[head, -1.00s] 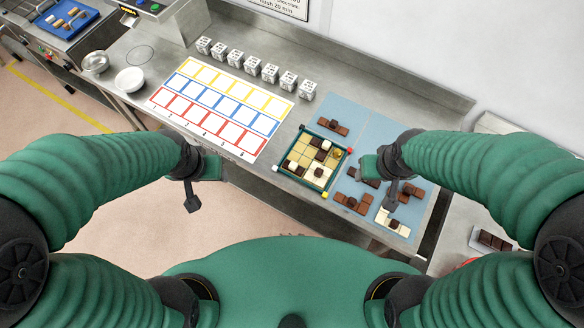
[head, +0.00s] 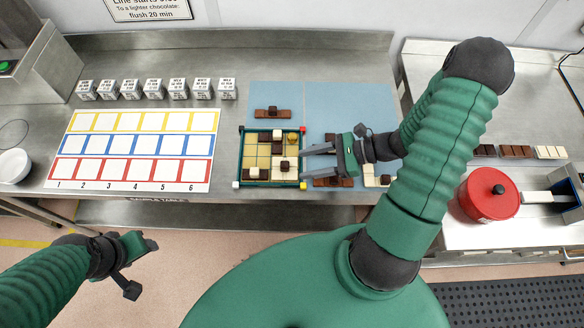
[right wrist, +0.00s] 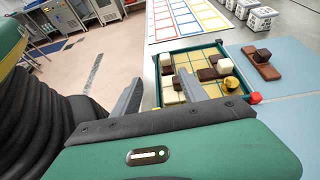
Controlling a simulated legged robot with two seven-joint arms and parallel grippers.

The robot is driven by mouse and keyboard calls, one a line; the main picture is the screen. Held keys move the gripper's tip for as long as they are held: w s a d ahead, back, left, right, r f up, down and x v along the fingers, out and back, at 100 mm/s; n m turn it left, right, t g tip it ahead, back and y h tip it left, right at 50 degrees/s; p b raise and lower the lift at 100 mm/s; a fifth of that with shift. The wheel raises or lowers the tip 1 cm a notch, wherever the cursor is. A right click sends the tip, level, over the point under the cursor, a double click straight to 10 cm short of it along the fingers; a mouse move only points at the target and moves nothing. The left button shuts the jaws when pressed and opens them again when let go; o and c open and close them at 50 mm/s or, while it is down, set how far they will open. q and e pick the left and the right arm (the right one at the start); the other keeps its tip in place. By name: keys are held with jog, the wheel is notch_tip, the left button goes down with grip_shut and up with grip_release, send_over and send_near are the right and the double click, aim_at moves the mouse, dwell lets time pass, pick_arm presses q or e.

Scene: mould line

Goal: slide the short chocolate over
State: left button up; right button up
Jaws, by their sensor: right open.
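A square green-rimmed tray (head: 240,157) on the bench holds a grid of tan, white and dark chocolate pieces. Some bear raised knobs: a white-knobbed piece (head: 277,135), a gold-knobbed one (head: 292,138) and a dark-knobbed one (head: 284,165). I cannot tell which piece is the short chocolate. My right gripper (head: 304,165) is open and empty, its fingertips near the tray's right rim; contact is unclear. In the right wrist view, the tray lies past the spread fingers, with the gold knob (right wrist: 231,83) near its corner. My left gripper (head: 134,266) hangs in front of the bench, clear of everything.
A brown chocolate piece (head: 272,113) lies on the blue mat (head: 350,100) behind the tray. More pieces lie partly hidden beneath my right arm. A numbered card (head: 60,172) lies left, with labelled cubes (head: 130,88) behind it. A red pot (head: 488,194) stands right.

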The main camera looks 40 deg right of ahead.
jog(key=d, duration=0.3)
send_near(256, 171)
jog(key=shift+w+a+f+p, duration=0.75)
jog(key=shift+w+a+f, duration=0.1)
jog(key=shift+f, duration=0.05)
jog(key=x, duration=0.6)
jog(key=shift+a+r+p, duration=0.25)
jog(key=shift+a+p, duration=0.05)
jog(key=shift+a, duration=0.25)
jog(key=shift+d, duration=0.55)
jog(key=c, duration=0.4)
jog(key=shift+a, duration=0.25)
grip_shut()
pick_arm(q)
jog(key=shift+s+d+r, duration=0.1)
jog(key=shift+d+r, duration=0.3)
jog(key=shift+r, duration=0.25)
jog(key=shift+s+d+r, duration=0.1)
jog(key=shift+d+r, duration=0.25)
jog(key=shift+r, duration=0.25)
pick_arm(e)
jog(key=shift+a, duration=0.1)
